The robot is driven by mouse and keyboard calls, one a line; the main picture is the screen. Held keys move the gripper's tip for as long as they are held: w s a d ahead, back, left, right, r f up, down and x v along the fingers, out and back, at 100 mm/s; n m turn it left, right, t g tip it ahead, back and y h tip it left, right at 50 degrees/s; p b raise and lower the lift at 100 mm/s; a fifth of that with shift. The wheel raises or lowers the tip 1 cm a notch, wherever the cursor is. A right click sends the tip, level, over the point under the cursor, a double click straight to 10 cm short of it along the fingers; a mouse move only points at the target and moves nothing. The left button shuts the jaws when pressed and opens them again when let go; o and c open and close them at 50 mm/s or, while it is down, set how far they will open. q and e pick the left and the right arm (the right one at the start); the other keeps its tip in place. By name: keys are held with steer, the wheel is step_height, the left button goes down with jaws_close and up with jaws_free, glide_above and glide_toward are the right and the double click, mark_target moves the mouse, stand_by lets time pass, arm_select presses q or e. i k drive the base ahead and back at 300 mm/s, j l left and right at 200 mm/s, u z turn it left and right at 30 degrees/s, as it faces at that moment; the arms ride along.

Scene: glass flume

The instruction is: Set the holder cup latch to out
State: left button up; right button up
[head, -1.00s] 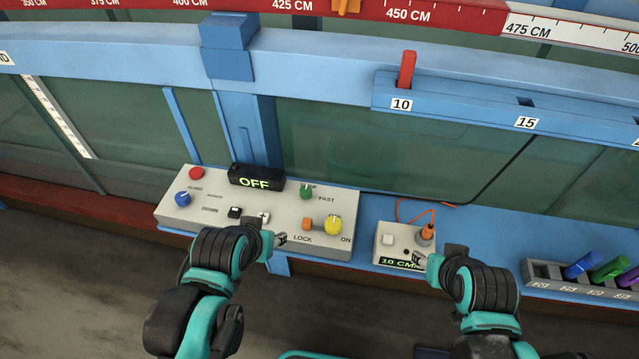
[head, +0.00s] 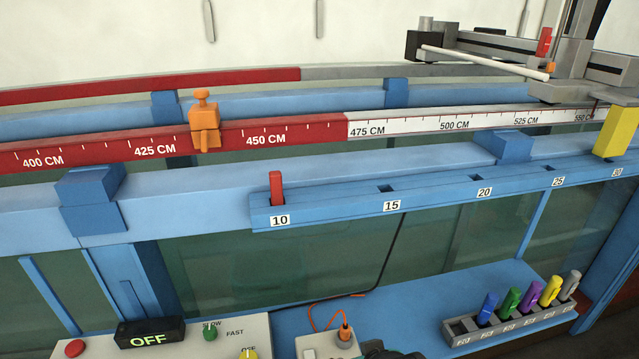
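No part is labelled as the holder cup latch, so I cannot tell for certain which piece it is. At the upper right stands a grey carriage (head: 560,88) on the rails. It has a black block (head: 427,46), a long white rod (head: 480,58) with an orange tip, and a small red piece (head: 544,42) standing upright near that tip. A dark piece of my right arm or gripper (head: 385,352) shows at the bottom edge, far below the carriage. Its fingertips are hidden. My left gripper is out of view.
An orange clamp (head: 204,125) sits on the red scale. A red peg (head: 276,188) stands in slot 10 of the blue slotted bar (head: 345,208); a yellow block (head: 617,130) is at its right end. Below are an OFF display (head: 150,333), control panel and pen rack (head: 462,334).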

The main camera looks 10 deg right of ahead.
mark_target(550, 66)
steer(key=z, duration=1.65)
steer(key=k+l+u, duration=0.1)
steer(key=l, duration=0.25)
steer(key=k, duration=0.1)
